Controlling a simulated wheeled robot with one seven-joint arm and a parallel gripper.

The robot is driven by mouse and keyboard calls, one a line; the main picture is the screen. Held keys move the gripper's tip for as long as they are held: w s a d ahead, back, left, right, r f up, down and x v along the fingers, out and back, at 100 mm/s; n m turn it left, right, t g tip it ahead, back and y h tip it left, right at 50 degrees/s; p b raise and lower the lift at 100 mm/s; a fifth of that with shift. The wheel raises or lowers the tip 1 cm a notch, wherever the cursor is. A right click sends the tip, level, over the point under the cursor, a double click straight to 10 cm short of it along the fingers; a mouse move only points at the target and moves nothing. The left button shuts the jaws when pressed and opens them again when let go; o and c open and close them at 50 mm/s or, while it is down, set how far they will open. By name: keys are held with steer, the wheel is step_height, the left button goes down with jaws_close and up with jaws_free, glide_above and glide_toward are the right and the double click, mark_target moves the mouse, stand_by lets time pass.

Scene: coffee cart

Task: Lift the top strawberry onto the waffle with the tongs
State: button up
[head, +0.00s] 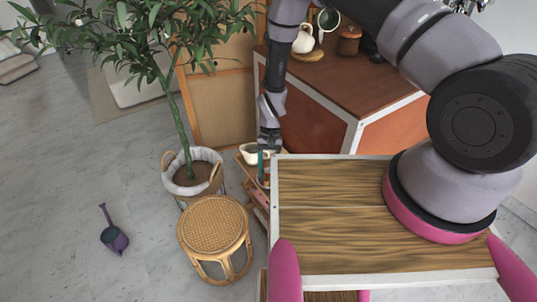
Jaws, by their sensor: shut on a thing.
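My gripper (268,148) reaches down at the left end of the wooden-topped cart, beside a small side stand. It is shut on a slim teal thing (261,165), which looks like the tongs and points downward. Their tips are too small to make out. A white bowl (250,152) sits on the stand's top, just left of the gripper. I cannot make out a strawberry or a waffle. The arm and cart edge hide part of the stand.
The wooden cart top (330,235) is bare. A brown counter (330,85) with a white jug (303,40) stands behind.

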steer(key=shift+w, duration=0.3)
steer(key=shift+f, duration=0.15)
step_height(320, 180, down, 10)
stand_by(0.9)
stand_by(0.3)
